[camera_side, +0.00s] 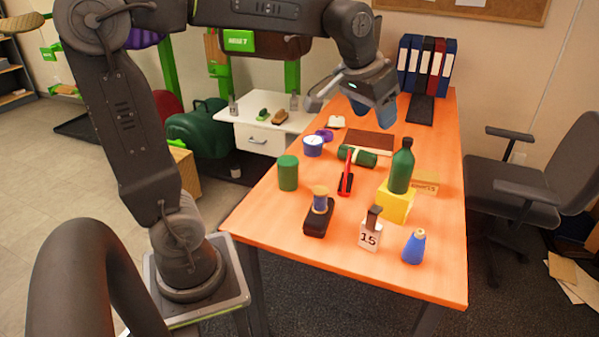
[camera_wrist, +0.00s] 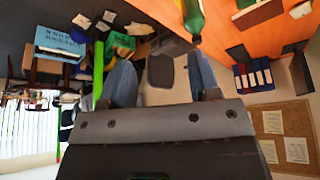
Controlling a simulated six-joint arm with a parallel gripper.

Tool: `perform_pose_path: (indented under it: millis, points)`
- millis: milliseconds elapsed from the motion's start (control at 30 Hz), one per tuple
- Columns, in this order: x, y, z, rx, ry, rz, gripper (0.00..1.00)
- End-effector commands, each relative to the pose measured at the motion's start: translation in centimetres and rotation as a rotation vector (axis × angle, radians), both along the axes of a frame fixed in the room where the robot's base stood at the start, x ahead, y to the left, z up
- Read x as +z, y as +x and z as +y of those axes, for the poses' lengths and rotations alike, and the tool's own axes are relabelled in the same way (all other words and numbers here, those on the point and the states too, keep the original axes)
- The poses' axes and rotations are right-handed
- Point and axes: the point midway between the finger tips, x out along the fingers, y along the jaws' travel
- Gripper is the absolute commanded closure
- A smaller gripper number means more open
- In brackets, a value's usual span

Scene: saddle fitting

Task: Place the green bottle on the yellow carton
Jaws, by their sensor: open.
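The green bottle (camera_side: 401,168) stands upright on top of the yellow carton (camera_side: 396,204), on the right side of the orange table in the side view. The bottle's base appears to rest on the carton's top. My gripper (camera_side: 374,114) is open and empty, with blue fingers. It is above the far part of the table, behind and higher than the bottle, and apart from it. In the wrist view the open fingers of my gripper (camera_wrist: 161,65) have nothing between them. Part of the green bottle (camera_wrist: 193,18) shows at the top edge there; the carton is not clearly visible.
A tan box (camera_side: 426,183) lies behind the carton. A blue bottle (camera_side: 413,248), a card marked 15 (camera_side: 369,237) and a red-black stapler-like thing (camera_side: 346,180) are nearby. A green canister (camera_side: 288,173) stands left. Binders (camera_side: 427,66) stand at the back.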

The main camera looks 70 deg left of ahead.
Motion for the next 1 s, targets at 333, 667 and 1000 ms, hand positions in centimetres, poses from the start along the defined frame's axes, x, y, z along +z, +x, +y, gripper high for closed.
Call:
perform_pose_path:
  millis: [333, 667, 1000]
  points:
    - [-4.4, -14.3, -4.6, -0.153, 0.007, -0.043, 0.44]
    - [-6.4, -17.1, -5.1, -0.187, 0.008, -0.047, 0.44]
    - [-6.3, -17.0, -5.1, -0.186, 0.009, -0.047, 0.44]
